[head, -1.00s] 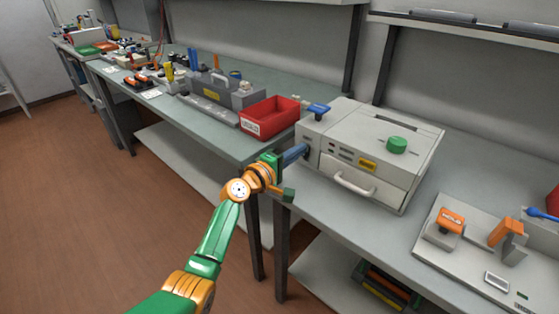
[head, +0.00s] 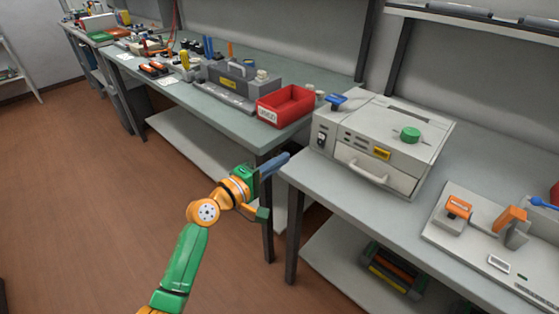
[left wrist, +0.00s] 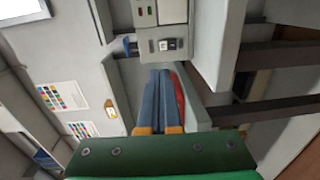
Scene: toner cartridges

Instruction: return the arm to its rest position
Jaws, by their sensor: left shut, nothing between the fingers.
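My left gripper (head: 273,166) is shut and empty in the head view. Its blue fingers point up and right, in front of the gap between the two benches. In the left wrist view its fingers (left wrist: 160,103) lie side by side, pointing at the benches and the grey machine. The green and orange left arm reaches up from the bottom of the head view and is clear of the benches. My right gripper is not in view.
A grey machine (head: 345,132) with a green knob (head: 410,134) and a front handle stands on the right bench. A red bin (head: 285,105) sits at the end of the left bench. An orange-topped fixture (head: 459,208) is at right. The floor (head: 90,190) at left is clear.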

